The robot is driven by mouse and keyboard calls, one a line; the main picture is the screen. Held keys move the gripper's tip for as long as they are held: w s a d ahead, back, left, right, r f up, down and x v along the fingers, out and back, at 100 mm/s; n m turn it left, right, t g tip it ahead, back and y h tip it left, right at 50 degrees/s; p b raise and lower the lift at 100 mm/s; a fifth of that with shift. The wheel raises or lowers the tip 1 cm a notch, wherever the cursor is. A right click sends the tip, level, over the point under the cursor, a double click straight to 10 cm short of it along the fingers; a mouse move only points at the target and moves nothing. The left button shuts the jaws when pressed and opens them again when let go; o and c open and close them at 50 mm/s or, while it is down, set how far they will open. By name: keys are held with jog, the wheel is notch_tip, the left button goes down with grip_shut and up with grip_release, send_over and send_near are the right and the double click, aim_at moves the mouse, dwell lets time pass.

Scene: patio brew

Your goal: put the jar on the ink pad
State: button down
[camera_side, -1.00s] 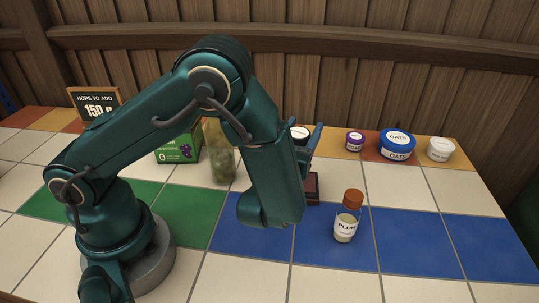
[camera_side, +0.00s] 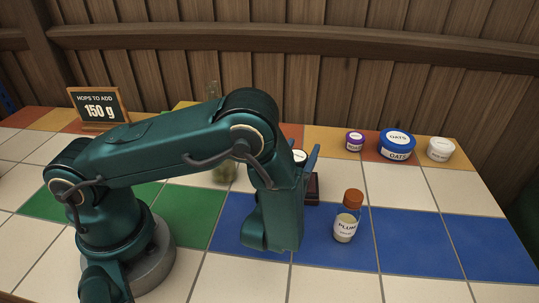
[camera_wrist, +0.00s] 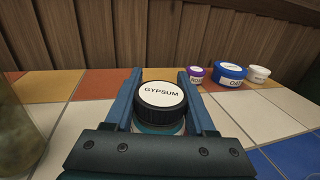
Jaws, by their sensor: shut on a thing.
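The jar (camera_wrist: 162,92) has a black ribbed lid with a white top reading GYPSUM. My gripper (camera_wrist: 160,84) is shut on it, one blue finger on each side. In the side view the jar's white top (camera_side: 299,156) shows just behind my gripper, which hides most of the jar. The ink pad (camera_side: 313,189) is a dark, reddish block on the tiles, partly hidden behind my gripper. The jar is above or at the pad; I cannot tell whether they touch. The pad is not visible in the wrist view.
A PLUM bottle (camera_side: 347,216) with an orange cap stands close, right of my gripper. A purple-lidded tub (camera_side: 354,141), a blue OATS tub (camera_side: 397,146) and a white tub (camera_side: 440,149) stand at the back right. A greenish jar (camera_side: 224,173) is mostly hidden behind my arm.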

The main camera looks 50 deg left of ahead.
jog(key=shift+c, duration=1.2)
grip_release()
jog(key=shift+r, duration=0.1)
jog(key=v, duration=0.7)
jog(key=shift+s+d, duration=0.15)
jog(key=shift+s, duration=0.1)
